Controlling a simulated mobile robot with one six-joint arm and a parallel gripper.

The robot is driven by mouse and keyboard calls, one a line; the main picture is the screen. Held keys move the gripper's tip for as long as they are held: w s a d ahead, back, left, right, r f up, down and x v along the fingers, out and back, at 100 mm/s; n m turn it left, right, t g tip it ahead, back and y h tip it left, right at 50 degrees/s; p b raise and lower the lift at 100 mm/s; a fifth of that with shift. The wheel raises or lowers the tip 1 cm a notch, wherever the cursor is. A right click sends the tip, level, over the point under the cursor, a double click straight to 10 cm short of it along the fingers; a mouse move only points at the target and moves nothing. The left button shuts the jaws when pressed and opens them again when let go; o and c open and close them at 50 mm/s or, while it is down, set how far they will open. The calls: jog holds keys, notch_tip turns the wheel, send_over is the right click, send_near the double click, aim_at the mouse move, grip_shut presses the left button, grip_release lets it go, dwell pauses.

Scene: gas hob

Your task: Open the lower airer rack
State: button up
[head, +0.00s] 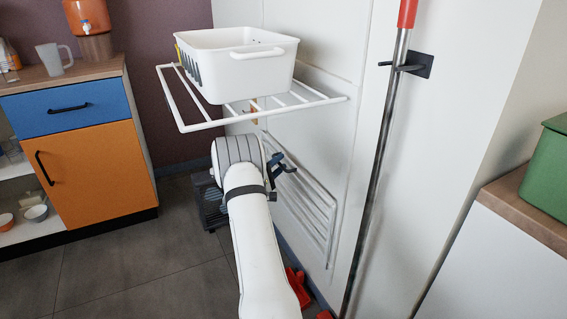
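The lower airer rack (318,212) is a white barred frame on the white wall. It stands upright and lies folded flat, or nearly so, against the wall. My white arm comes up from the bottom of the view, and my dark gripper (284,164) is in front of the rack's upper left part, partly covering it. Whether the gripper touches the rack, and whether its fingers are open or shut, I cannot tell. Above, the upper airer rack (194,127) is folded out level from the wall.
A white basket (222,75) stands on the upper rack, close above my arm. A red-topped pole (380,150) hangs in a black wall holder at right. Red objects (297,287) lie low by the wall.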

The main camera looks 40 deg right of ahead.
jog(key=shift+w+d+r, duration=0.1)
jog(key=shift+d+r, duration=0.1)
jog(key=shift+d, duration=1)
jog(key=shift+w, duration=0.1)
jog(key=c, duration=0.4)
jog(key=shift+r, duration=0.1)
grip_shut()
